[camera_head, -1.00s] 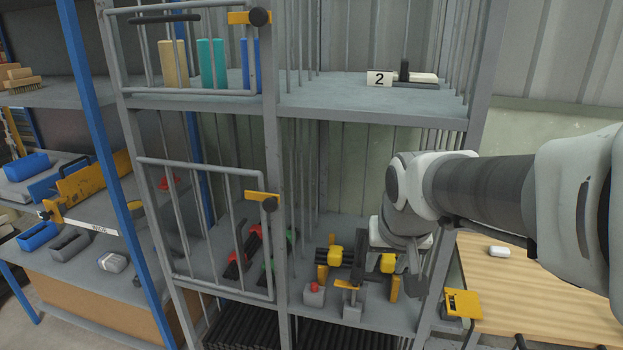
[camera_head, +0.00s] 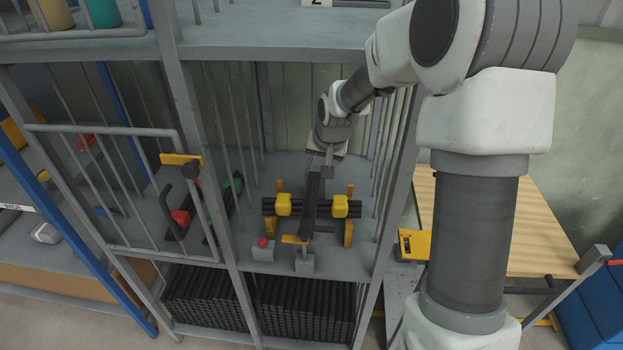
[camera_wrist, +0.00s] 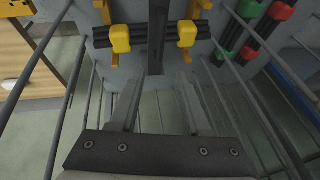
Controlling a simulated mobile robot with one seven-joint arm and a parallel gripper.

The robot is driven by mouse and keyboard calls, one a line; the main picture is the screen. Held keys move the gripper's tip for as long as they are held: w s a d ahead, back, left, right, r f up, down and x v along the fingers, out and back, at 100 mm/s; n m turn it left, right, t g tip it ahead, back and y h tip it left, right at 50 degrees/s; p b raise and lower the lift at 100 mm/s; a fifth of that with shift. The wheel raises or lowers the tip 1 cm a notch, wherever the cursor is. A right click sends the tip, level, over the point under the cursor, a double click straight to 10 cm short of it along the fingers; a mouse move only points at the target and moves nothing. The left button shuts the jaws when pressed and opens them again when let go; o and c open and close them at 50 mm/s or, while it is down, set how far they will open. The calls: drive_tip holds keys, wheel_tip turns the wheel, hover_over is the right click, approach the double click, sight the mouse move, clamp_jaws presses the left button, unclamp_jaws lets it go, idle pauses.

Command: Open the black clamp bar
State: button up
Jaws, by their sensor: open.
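The black clamp bar (camera_head: 312,196) runs front to back across the dark horizontal rods, between two yellow blocks (camera_head: 283,205) (camera_head: 340,206), on the middle shelf. In the wrist view the black clamp bar (camera_wrist: 158,38) comes down from the top edge, between the yellow blocks. My gripper (camera_head: 328,158) is at the back end of the bar in the head view. In the wrist view my gripper (camera_wrist: 162,76) is open, its two fingers on either side of the bar's near end. I cannot tell whether they touch it.
Vertical grey bars enclose the bay, with a shelf (camera_head: 250,50) above. A red-topped grey block (camera_head: 263,250) and an orange-topped grey block (camera_head: 304,263) stand at the shelf's front. Red and green clamped rods (camera_head: 205,210) lie left. A wooden table (camera_head: 500,225) is right.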

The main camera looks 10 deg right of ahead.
sight(311, 190)
drive_tip(key=x, duration=1.1)
drive_tip(key=shift+w+f, duration=0.1)
drive_tip(key=shift+f, duration=0.2)
clamp_jaws()
idle(1.0)
